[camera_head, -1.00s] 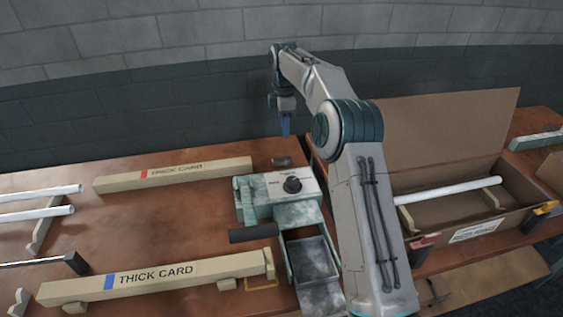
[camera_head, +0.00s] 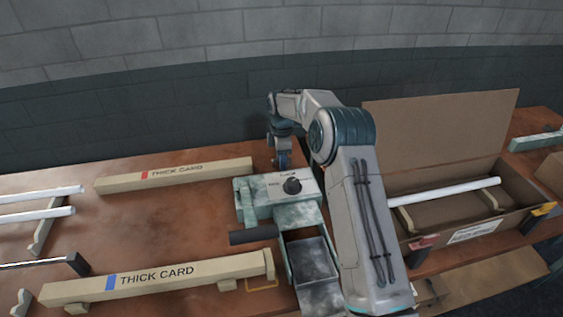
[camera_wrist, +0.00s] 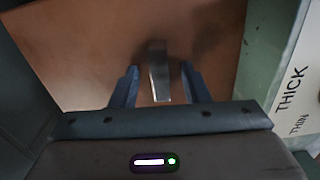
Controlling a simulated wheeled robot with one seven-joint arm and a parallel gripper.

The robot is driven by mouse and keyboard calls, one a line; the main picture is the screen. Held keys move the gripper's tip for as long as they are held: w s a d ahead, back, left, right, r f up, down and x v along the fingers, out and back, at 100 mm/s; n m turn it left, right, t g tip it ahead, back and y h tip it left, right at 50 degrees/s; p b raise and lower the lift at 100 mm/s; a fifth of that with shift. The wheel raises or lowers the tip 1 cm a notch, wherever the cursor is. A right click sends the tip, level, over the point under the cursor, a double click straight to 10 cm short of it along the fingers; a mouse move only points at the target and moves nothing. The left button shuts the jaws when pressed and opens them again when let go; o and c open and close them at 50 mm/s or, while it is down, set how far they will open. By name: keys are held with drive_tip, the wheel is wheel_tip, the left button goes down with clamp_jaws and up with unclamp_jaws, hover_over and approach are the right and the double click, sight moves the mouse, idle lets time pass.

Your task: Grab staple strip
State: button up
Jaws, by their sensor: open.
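The staple strip (camera_wrist: 160,75) shows in the wrist view as a short grey metal bar on the brown tabletop. It lies between the two blue fingers of my gripper (camera_wrist: 158,85), which are open, with a gap on each side of the strip. In the head view my gripper (camera_head: 282,162) is low at the table's far side, just behind the green and white machine (camera_head: 278,190). The strip is hidden behind my gripper in that view.
The machine with a black knob and an open grey drawer (camera_head: 310,258) stands close in front of my gripper. A THICK CARD bar (camera_head: 175,175) lies to the left. An open cardboard box (camera_head: 455,215) holding a white tube (camera_head: 445,191) is at right.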

clamp_jaws()
